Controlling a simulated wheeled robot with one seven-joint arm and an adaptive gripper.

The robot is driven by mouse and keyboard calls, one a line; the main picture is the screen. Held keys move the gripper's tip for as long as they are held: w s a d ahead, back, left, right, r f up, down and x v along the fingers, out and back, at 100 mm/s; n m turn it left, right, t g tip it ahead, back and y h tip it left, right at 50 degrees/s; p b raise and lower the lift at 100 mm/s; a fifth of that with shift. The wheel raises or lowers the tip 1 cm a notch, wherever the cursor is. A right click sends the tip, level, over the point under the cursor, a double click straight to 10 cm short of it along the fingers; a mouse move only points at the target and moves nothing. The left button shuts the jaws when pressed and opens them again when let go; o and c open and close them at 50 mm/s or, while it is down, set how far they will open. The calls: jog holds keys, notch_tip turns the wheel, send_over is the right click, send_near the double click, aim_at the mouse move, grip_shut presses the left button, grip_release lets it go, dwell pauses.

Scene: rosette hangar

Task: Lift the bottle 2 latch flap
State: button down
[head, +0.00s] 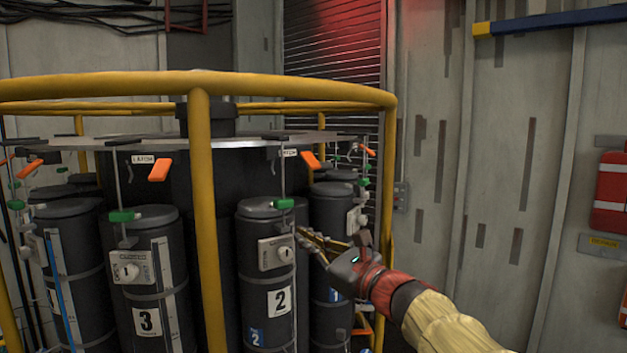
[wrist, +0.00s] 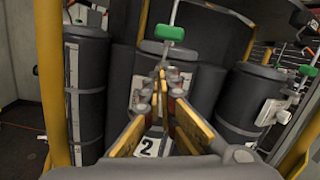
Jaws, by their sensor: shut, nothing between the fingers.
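Bottle 2 (head: 262,300), a dark cylinder with a white "2" label, stands in the rack and also shows in the wrist view (wrist: 150,47). An orange flap (head: 310,160) hangs tilted above it, beside a small "LATCH" tag, at the edge of the round top plate.
A yellow rail (head: 300,88) rings the rack, with a thick post (head: 201,220) left of bottle 2. Bottle 3 (head: 147,275) has its own orange flap (head: 160,170). A green clip (head: 283,204) hangs by bottle 2. Wall panels stand at the right.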

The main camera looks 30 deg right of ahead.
aim_at(310, 160)
jog(key=d+r+m+t+h+p, duration=0.1)
jog(key=d+r+m+t+h, duration=0.1)
jog(key=d+r+m, duration=0.2)
jog(key=d+r, duration=0.1)
jog(key=d, duration=0.2)
jog(key=shift+w+m+h, duration=0.3)
jog(key=shift+h, duration=0.1)
jog(key=shift+w, duration=0.15)
jog(key=w+r+p, duration=0.3)
jog(key=w+r, duration=0.2)
jog(key=w, duration=0.2)
jog(key=shift+w+a+r+p, duration=0.2)
jog(key=shift+a+r+p, duration=0.1)
jog(key=shift+a+r, duration=0.1)
jog(key=shift+s, duration=0.2)
jog(key=shift+w+r, duration=0.1)
jog(key=shift+r, duration=0.05)
